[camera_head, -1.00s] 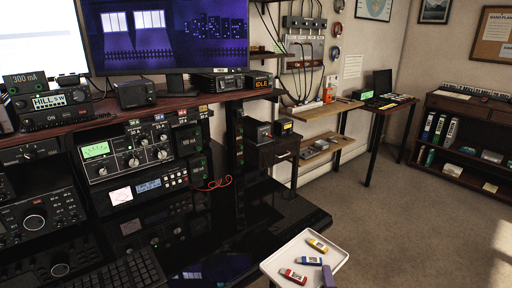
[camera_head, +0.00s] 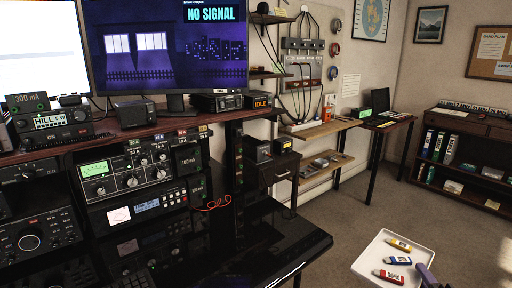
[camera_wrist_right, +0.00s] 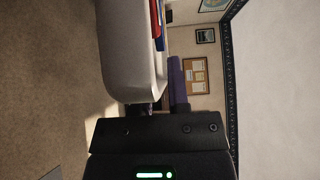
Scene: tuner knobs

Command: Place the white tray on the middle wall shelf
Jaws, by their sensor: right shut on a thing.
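The white tray (camera_head: 366,262) is at the bottom right of the head view, held out over the floor. It carries a yellow, a blue and a red stick-like item. My right gripper (camera_head: 427,274) is shut on the tray's right edge; only a purple finger shows there. In the right wrist view the tray (camera_wrist_right: 130,50) stands up from the gripper, beside the purple finger (camera_wrist_right: 178,82). Small dark shelves hang on the wall behind the monitor; the middle one (camera_head: 264,48) is partly hidden by it. My left gripper is not in view.
A black glossy desk (camera_head: 290,240) lies left of the tray. Radio gear and a monitor (camera_head: 165,45) fill the left side. A wooden bench (camera_head: 318,130) and a dark table (camera_head: 390,122) stand along the wall. Open carpet lies between tray and bookcase (camera_head: 470,150).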

